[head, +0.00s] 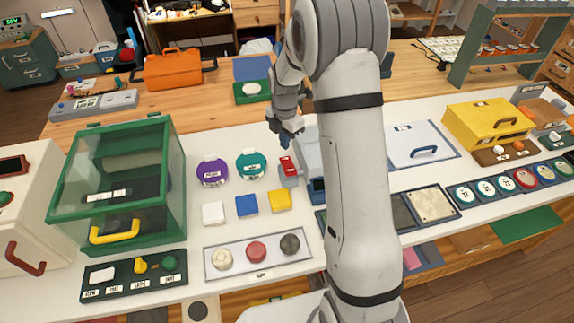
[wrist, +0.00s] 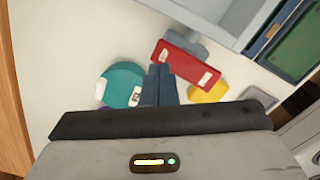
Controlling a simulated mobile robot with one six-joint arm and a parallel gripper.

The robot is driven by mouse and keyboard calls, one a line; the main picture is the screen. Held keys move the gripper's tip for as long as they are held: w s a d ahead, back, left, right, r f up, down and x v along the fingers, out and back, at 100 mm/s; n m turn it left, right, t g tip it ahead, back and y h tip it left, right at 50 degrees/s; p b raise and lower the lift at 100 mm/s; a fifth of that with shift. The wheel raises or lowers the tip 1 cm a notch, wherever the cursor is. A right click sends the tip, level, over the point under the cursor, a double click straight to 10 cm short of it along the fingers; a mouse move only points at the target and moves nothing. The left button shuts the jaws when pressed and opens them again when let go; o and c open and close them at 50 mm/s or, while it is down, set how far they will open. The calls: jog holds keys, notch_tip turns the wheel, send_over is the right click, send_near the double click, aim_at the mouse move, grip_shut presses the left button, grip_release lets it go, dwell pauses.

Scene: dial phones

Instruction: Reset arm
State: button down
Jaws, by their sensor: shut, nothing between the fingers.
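My arm stands up across the middle of the head view and hides part of the table behind it. My gripper (head: 285,140) hangs above the white table, near the red-topped item (head: 288,166) and the teal round piece (head: 251,164). In the wrist view my gripper's fingers (wrist: 160,70) are together and empty. They point at the table between the teal round piece (wrist: 122,84) and the red piece (wrist: 186,64). I cannot tell whether the fingertips touch the red piece.
A green glass-sided box (head: 120,180) with a yellow handle stands at left. A purple round piece (head: 212,172) and white, blue and yellow squares lie near the gripper. A tray (head: 258,257) with three round knobs is in front. A yellow box (head: 487,125) stands at right.

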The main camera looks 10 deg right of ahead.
jog(key=shift+r, duration=0.1)
jog(key=s+r+m+t, duration=0.2)
jog(key=s+r+m, duration=1)
jog(key=s+r, duration=0.15)
jog(key=s+r+m+t, duration=0.1)
jog(key=s+r+m, duration=0.3)
jog(key=s+m, duration=0.8)
jog(key=s, duration=0.3)
jog(key=shift+s+a, duration=0.15)
jog(key=shift+a, duration=0.1)
